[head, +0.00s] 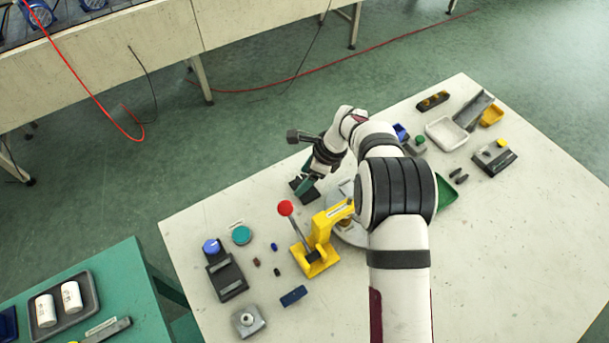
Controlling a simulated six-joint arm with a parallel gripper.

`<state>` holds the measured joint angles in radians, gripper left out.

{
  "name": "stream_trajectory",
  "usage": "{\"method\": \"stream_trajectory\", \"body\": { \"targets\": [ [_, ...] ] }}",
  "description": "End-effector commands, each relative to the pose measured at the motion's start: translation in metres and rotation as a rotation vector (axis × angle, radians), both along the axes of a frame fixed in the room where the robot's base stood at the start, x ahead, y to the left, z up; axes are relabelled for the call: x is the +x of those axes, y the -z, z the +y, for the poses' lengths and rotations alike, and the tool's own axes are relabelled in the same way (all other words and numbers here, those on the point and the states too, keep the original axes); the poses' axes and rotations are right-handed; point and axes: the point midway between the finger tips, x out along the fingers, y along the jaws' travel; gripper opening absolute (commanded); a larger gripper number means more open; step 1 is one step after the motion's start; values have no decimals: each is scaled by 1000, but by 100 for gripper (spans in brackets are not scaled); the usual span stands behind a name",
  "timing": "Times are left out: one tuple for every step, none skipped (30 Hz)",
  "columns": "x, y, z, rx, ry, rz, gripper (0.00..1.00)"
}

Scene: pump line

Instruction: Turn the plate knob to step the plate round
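My arm reaches over the table from the front, and my gripper (306,184) points down at the far left part of the table. Its dark green fingers are over a small dark block (311,197); I cannot tell whether they touch it or whether they are open or shut. A round grey plate (349,233) shows partly beside the yellow press (321,234), and my arm hides much of it. The press has a lever with a red ball (285,208). I cannot make out for certain which part is the plate knob; it may be under my gripper.
Left of the press are a dark box with a blue knob (211,246), a teal disc (241,235) and small loose parts. At right are a white tray (446,133), a green tray (447,192) and a grey box (494,158). The right front table is clear.

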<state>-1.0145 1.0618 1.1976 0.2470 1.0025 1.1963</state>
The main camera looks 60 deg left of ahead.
Motion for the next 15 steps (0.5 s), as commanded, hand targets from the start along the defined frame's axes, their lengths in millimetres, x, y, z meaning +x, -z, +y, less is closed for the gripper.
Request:
{"method": "stream_trajectory", "body": {
  "targets": [
    [0,0,0,0,0,0,74],
    [0,0,0,0,0,0,74],
    [0,0,0,0,0,0,74],
    [0,0,0,0,0,0,74],
    [0,-1,0,1,0,-1,74],
    [1,-3,0,1,0,0,74],
    [2,-6,-1,2,1,-1,74],
    [3,-9,-2,2,2,0,74],
    [5,-16,-4,2,2,-1,74],
    [7,-22,-6,3,2,-2,74],
    [9,-30,-8,3,2,-2,74],
    [13,-41,-11,5,2,-3,74],
    [15,-51,-13,5,1,-3,74],
    [18,-60,-16,5,3,-2,74],
    [22,-73,-20,4,3,-2,74]
  ]
}}
